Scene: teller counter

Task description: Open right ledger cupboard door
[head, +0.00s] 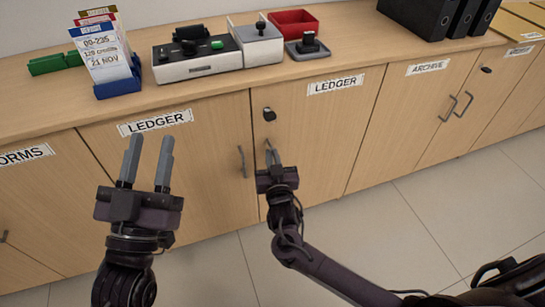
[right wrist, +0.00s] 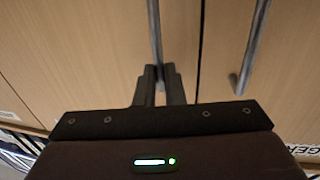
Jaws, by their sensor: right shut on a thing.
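The right ledger cupboard door (head: 325,135) is light wood with a LEDGER label (head: 336,84) and a dark lock (head: 269,114). It looks closed, flush with the left ledger door (head: 205,165). My right gripper (head: 272,158) is at this door's upright bar handle, near its left edge. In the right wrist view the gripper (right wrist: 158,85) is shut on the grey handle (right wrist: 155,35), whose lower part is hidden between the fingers. My left gripper (head: 149,162) is open and empty, in front of the left ledger door.
The left door's handle (head: 241,161) is close beside my right gripper and also shows in the right wrist view (right wrist: 248,50). The counter top (head: 350,50) holds a card holder (head: 118,86), a grey device (head: 197,60) and a red tray (head: 293,22).

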